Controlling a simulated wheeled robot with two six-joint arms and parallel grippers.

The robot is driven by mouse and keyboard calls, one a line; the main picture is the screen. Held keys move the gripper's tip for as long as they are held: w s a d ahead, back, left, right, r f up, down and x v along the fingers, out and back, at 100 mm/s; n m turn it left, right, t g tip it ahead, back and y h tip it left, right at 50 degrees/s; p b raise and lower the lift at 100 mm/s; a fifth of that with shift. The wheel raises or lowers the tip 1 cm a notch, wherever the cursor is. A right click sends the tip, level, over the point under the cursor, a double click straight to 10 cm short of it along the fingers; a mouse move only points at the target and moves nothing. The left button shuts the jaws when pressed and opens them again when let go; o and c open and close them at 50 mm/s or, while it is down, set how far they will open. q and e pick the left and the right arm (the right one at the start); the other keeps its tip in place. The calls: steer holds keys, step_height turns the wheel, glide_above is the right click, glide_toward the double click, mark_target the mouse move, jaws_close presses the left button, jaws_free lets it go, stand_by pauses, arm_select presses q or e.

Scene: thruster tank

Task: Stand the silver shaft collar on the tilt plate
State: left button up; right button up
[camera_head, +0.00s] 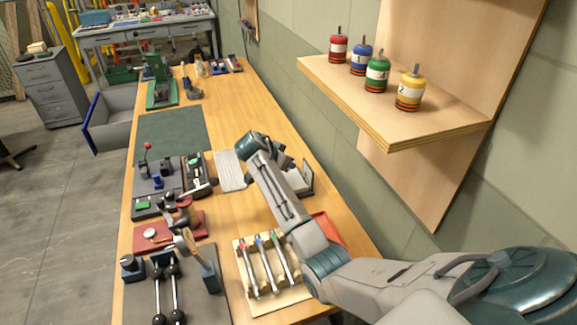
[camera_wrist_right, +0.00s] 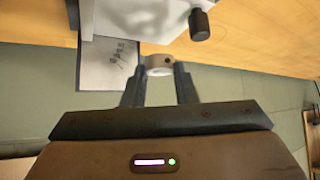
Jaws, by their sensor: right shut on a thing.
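A grey angled piece (camera_head: 306,179) stands beside the wrist, perhaps the tilt plate. My left gripper is out of view.
A paper sheet (camera_wrist_right: 108,62) with handwriting lies near the collar. On the bench are a wooden rack (camera_head: 250,285) with coloured-tipped rods, a red plate with a dial (camera_head: 150,234), and a green mat (camera_head: 172,132). A shelf (camera_head: 440,125) with numbered coloured canisters overhangs at right.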

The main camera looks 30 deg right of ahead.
steer(key=shift+s+d, duration=0.2)
steer(key=shift+s, duration=0.25)
step_height(320, 180, down, 4)
steer(key=b, duration=0.3)
steer(key=shift+r, duration=0.15)
steer(key=o, duration=0.7)
steer(key=shift+a+r+p, duration=0.3)
steer(key=shift+r+p, duration=0.2)
steer(key=shift+p, duration=0.2)
steer(key=shift+p+v, duration=3.95)
steer(key=shift+v, duration=1.5)
